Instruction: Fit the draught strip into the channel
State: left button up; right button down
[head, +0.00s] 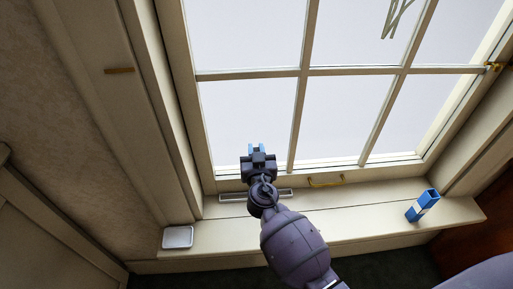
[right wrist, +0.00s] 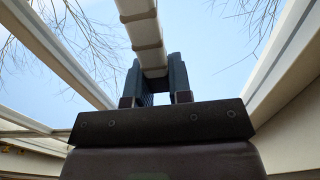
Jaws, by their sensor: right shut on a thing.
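My right gripper (head: 258,150) is in front of the lower left part of the window, above the sill. It is shut on what I take to be the draught strip, mostly hidden by the fingers in the head view. In the right wrist view the fingers (right wrist: 156,78) stand upright, with a pale bar (right wrist: 147,35) rising from between them; I cannot tell whether this is the strip or a window bar behind. A long grey slotted piece, apparently the channel (head: 283,193), lies on the sill below the gripper, its middle partly hidden by my arm. My left gripper is not in view.
A blue, open-topped box (head: 422,204) stands on the sill (head: 355,222) at the right. A small white tray (head: 178,237) lies at the sill's left end. A brass handle (head: 325,182) is on the lower window frame. The sill between handle and box is clear.

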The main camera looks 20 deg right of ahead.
jog(key=shift+r, duration=0.2)
jog(key=shift+f, duration=0.1)
jog(key=c, duration=1)
grip_release()
jog(key=shift+c, duration=0.2)
jog(key=shift+s+a, duration=0.15)
jog(key=shift+s, duration=0.2)
jog(key=b+v, duration=0.1)
jog(key=v, duration=1)
jog(key=shift+s, duration=0.15)
